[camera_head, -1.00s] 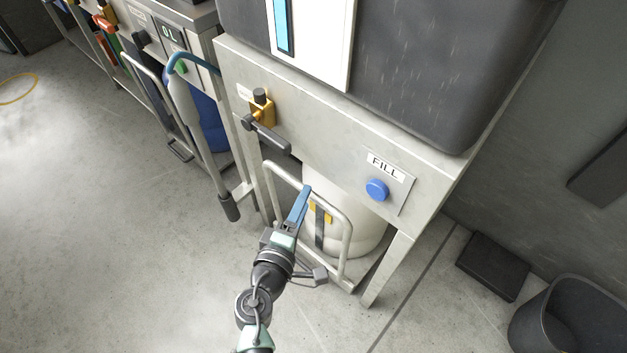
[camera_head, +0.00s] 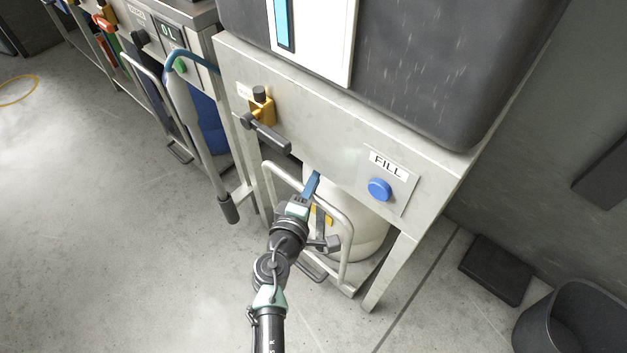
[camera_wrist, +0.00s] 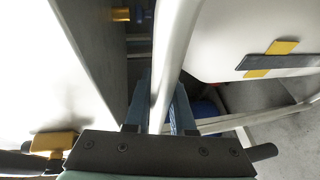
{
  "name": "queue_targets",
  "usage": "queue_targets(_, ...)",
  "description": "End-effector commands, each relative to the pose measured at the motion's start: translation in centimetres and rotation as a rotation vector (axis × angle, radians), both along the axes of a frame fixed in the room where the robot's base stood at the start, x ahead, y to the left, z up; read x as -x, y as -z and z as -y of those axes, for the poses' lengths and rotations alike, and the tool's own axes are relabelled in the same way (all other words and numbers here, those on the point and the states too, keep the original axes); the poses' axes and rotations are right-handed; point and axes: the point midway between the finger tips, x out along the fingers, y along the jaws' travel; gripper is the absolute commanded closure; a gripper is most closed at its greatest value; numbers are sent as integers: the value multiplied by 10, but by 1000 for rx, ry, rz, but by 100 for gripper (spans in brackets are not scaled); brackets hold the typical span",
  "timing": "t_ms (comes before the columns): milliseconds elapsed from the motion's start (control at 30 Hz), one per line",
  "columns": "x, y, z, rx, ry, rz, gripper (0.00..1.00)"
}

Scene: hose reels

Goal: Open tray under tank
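The tank (camera_head: 400,60) is a dark container on a grey metal stand (camera_head: 340,130). Under it is the tray with a grey tubular rail (camera_head: 346,258) at its front, carrying a white canister (camera_head: 372,235) with a yellow and dark strap. My gripper (camera_head: 314,182) is at the rail's upper part, its blue fingers reaching in under the stand's panel. In the wrist view the rail (camera_wrist: 178,55) passes between my two fingers (camera_wrist: 160,100), which stand apart on either side of it. Any contact is unclear.
A yellow valve with a dark lever (camera_head: 262,120) and a blue FILL button (camera_head: 380,189) are on the stand's front. A hose nozzle (camera_head: 190,110) hangs at left. A black bin (camera_head: 565,320) stands at right. The floor in front is clear.

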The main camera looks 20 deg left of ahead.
Motion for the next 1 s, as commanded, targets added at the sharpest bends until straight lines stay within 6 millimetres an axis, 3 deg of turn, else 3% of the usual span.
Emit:
queue_targets(33, 0, 0, 0, 0, 0, 0, 89)
queue_targets(100, 0, 0, 0, 0, 0, 0, 100)
queue_targets(1000, 0, 0, 0, 0, 0, 0, 100)
